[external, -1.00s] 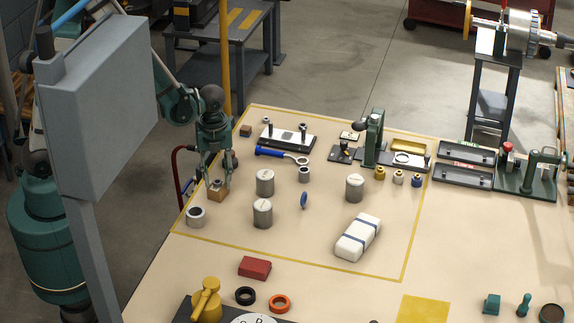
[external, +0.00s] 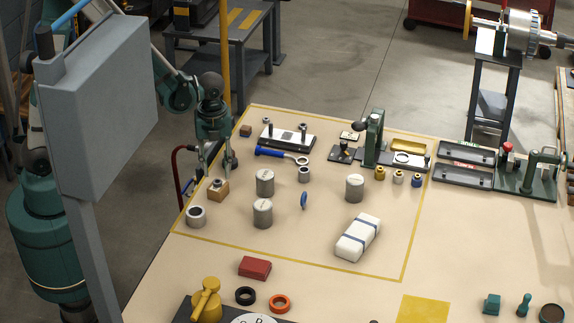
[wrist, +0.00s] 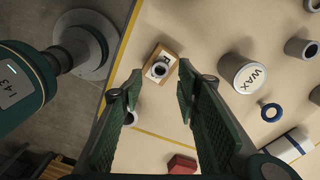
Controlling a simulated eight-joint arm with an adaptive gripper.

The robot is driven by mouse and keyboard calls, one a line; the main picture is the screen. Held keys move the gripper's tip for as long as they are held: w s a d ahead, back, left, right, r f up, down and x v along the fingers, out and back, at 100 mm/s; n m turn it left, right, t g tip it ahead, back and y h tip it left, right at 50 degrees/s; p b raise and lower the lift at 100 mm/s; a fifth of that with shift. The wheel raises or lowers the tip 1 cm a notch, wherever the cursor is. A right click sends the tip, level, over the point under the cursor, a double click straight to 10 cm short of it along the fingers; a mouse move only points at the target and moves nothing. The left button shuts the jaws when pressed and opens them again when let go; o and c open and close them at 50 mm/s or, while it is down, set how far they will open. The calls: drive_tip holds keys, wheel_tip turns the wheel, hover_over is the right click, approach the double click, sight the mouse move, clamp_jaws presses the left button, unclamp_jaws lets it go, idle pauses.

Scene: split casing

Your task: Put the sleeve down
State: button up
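A short grey sleeve with a dark bore (external: 217,183) stands on a small wooden block (external: 218,194) at the left of the yellow-outlined area. In the wrist view the sleeve (wrist: 158,70) sits on the block's top (wrist: 165,54), between and beyond my fingertips. My gripper (external: 216,170) is open and empty above the block, apart from the sleeve. Its two green fingers (wrist: 160,88) are spread wide in the wrist view.
A grey hollow cylinder (external: 196,217) stands left of the block. Lidded cans (external: 265,184) (external: 262,214) stand to its right; one lid reads WAX (wrist: 251,77).

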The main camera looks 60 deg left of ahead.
wheel_tip(320, 180, up, 8)
drive_tip(key=p, duration=0.1)
idle(0.4)
idle(0.7)
drive_tip(key=s+a+r+n+t, duration=0.3)
drive_tip(key=s+r+n, duration=0.4)
drive_tip(key=n, duration=0.4)
drive_tip(key=s+a+r+n+t, duration=0.4)
drive_tip(key=s+r+n, duration=0.3)
drive_tip(key=r+n, duration=0.3)
drive_tip(key=shift+a+r+n, duration=0.3)
drive_tip(key=shift+a+n, duration=0.2)
drive_tip(key=shift+a, duration=0.1)
wheel_tip(320, 180, down, 18)
drive_tip(key=b, duration=1.7)
drive_tip(key=shift+r+b, duration=0.2)
drive_tip(key=shift+b, duration=0.1)
